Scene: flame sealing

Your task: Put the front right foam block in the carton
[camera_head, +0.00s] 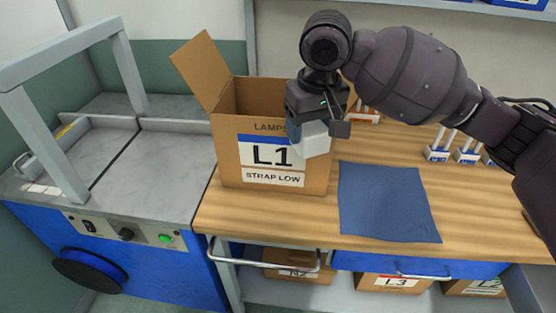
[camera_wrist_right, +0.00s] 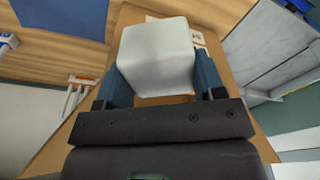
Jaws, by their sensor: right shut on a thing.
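My right gripper (camera_head: 318,124) is shut on a white foam block (camera_head: 312,142) and holds it in the air. In the head view the block overlaps the upper right of the carton's front; whether it is over the opening or in front of it I cannot tell for sure. The block (camera_wrist_right: 155,58) also shows between the two fingers in the right wrist view. The brown carton (camera_head: 228,160), labelled L1 STRAP LOW, stands on the wooden bench with its left flap up. Its inside is mostly hidden. My left gripper is out of view.
A blue mat (camera_head: 385,202) lies bare on the bench (camera_head: 300,215), right of the carton. Small white and blue holders (camera_head: 437,153) stand at the right back. A grey-topped machine (camera_head: 150,165) with a frame (camera_head: 60,60) adjoins on the left. Labelled cartons (camera_head: 390,283) sit below.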

